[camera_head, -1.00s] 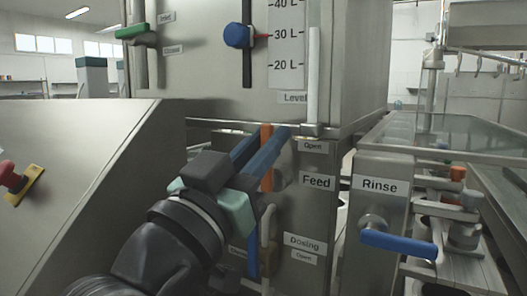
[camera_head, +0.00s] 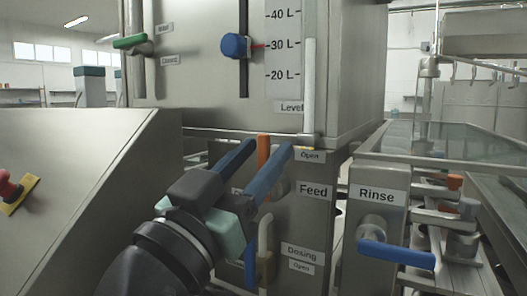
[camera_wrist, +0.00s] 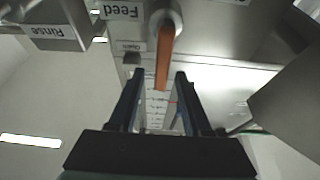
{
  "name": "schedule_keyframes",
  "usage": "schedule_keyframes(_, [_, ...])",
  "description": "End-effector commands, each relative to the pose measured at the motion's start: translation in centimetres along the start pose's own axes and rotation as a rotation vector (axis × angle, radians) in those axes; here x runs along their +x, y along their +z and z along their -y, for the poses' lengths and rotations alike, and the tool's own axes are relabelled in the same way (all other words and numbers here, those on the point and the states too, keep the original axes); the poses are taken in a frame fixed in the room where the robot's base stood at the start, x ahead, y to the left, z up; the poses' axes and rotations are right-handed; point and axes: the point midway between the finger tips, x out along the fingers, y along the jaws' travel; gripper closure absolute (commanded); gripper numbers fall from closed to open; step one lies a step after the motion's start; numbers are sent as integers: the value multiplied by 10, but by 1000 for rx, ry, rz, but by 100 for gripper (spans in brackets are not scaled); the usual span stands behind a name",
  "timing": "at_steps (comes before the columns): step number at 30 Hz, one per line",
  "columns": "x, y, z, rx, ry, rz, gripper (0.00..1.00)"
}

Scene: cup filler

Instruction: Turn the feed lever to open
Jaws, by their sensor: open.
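The feed lever is an orange bar (camera_head: 264,156) standing upright on the grey machine front, left of the "Feed" label (camera_head: 313,190) and the upper "Open" label (camera_head: 311,155). My gripper (camera_head: 269,147) has blue fingers and is open. In the head view its fingertips appear on either side of the lever, and the right finger hides part of its lower end. In the wrist view the lever (camera_wrist: 164,55) runs from its round pivot into the gap between the fingertips (camera_wrist: 159,74). I see no finger clearly touching it.
A white-handled dosing lever (camera_head: 265,236) is just below, by the "Dosing" label (camera_head: 302,253). A blue rinse lever (camera_head: 397,255) is to the right. A blue level knob (camera_head: 235,46) and a green lever (camera_head: 130,41) are above. A slanted panel (camera_head: 80,190) stands left.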

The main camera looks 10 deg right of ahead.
Motion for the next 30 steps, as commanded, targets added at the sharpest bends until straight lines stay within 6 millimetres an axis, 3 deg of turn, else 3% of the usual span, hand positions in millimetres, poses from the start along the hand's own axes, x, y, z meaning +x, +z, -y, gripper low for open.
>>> schedule_keyframes(9, [-70, 2, 1, 2, -5, 1, 51])
schedule_keyframes(15, [-104, 1, 1, 1, -3, 0, 51])
schedule_keyframes(21, [-117, 0, 0, 2, -1, 1, 51])
schedule_keyframes(30, [-118, 0, 0, 1, 0, 1, 51])
